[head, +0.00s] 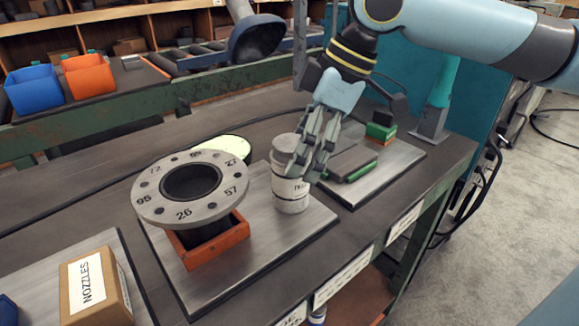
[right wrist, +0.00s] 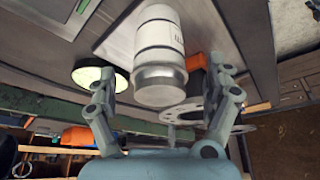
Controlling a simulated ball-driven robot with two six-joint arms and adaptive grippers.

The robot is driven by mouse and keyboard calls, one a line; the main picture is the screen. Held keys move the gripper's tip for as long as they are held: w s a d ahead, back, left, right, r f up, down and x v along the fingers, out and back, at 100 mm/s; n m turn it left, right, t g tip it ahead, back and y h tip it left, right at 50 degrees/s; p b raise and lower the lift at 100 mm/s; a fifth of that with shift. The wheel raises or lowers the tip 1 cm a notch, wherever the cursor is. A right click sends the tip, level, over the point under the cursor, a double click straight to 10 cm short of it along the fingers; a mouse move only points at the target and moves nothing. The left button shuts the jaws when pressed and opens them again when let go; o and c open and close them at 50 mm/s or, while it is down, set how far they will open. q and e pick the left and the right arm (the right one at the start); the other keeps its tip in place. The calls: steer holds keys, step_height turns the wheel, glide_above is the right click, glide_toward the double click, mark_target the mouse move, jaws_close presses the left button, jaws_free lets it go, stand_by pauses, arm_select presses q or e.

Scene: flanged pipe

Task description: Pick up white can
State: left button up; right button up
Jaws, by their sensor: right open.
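The white can (head: 291,188) stands upright on a metal plate, with a grey lid and dark print on its side. My right gripper (head: 308,160) is open at the can's upper right, and its fingers hide part of the can. In the right wrist view the can (right wrist: 160,45) lies between the spread fingers of the right gripper (right wrist: 162,72), with a gap on either side. I cannot tell whether a finger touches it. My left gripper is not in view.
A numbered flange (head: 152,206) sits on an orange-red block (head: 212,242) left of the can. A pale yellow-green disc (head: 236,150) lies behind. Another plate with green and dark blocks (head: 350,164) is to the right. A nozzles box (head: 95,288) stands at front left.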

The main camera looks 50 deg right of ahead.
steer(key=b+x, duration=0.1)
steer(key=x, duration=0.3)
steer(key=shift+f, duration=0.25)
steer(key=shift+w+a+f+b, duration=0.15)
steer(key=shift+f+b, duration=0.2)
steer(key=shift+f, duration=0.15)
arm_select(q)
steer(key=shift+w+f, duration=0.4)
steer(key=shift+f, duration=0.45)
arm_select(e)
steer(key=shift+c, duration=0.4)
steer(key=c, duration=1.3)
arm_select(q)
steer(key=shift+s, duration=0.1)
arm_select(e)
steer(key=shift+c, duration=0.8)
steer(key=shift+r, duration=0.1)
